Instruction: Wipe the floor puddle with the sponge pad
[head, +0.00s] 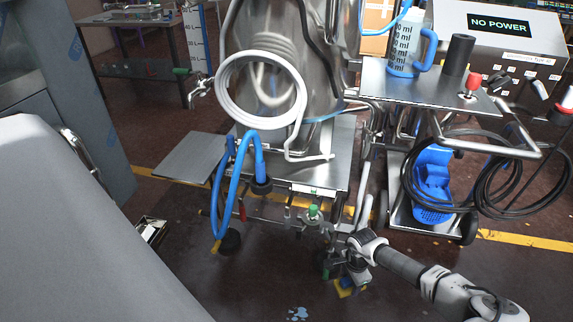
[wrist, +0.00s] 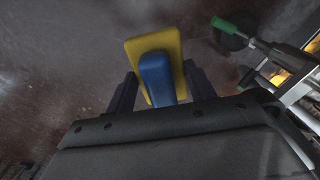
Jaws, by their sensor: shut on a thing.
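The sponge pad (wrist: 152,60) is a yellow slab with a blue grip block on it. My gripper (wrist: 157,90) is shut on the blue block, with a dark finger on either side. In the head view the pad (head: 346,292) shows small under my gripper (head: 349,281), low near the floor beside the machine; I cannot tell whether it touches the floor. The puddle (head: 298,313) is a small light-blue patch on the dark floor at the bottom edge of the head view, left of the pad and apart from it. I cannot make out the puddle in the wrist view.
A steel machine with a tank (head: 285,70) and a blue hose (head: 219,195) stands behind my gripper. A green-handled valve (wrist: 226,26) is close right of the pad. A cart (head: 425,215) stands at the right. Dark floor around the puddle is clear.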

